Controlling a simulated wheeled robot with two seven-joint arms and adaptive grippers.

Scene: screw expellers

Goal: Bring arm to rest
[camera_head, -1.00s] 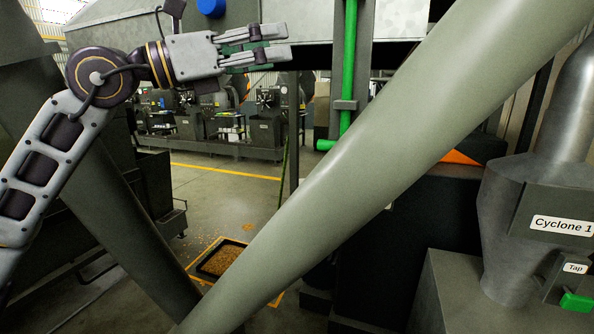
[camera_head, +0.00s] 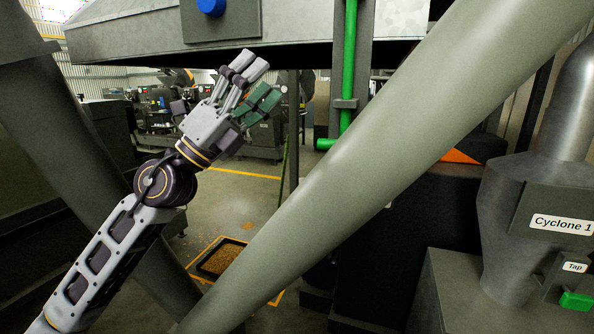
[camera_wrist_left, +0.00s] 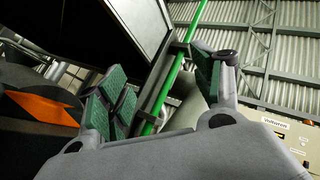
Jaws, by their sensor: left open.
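My left arm (camera_head: 110,245) comes in from the lower left of the head view and reaches up and to the right. Its gripper (camera_head: 262,82) is open and empty, with grey fingers and green pads. It hangs in free air in front of the underside of a grey machine body. In the left wrist view the spread fingers (camera_wrist_left: 165,90) show with nothing between them but the background, where a green pipe (camera_wrist_left: 172,80) passes. My right gripper is in neither view.
A thick grey-green slanting pipe (camera_head: 350,160) crosses the head view right of my gripper. A grey machine body (camera_head: 320,22) hangs above. A cyclone labelled "Cyclone 1" (camera_head: 515,230) stands at the right. A tray of grain (camera_head: 218,258) lies on the floor inside yellow lines.

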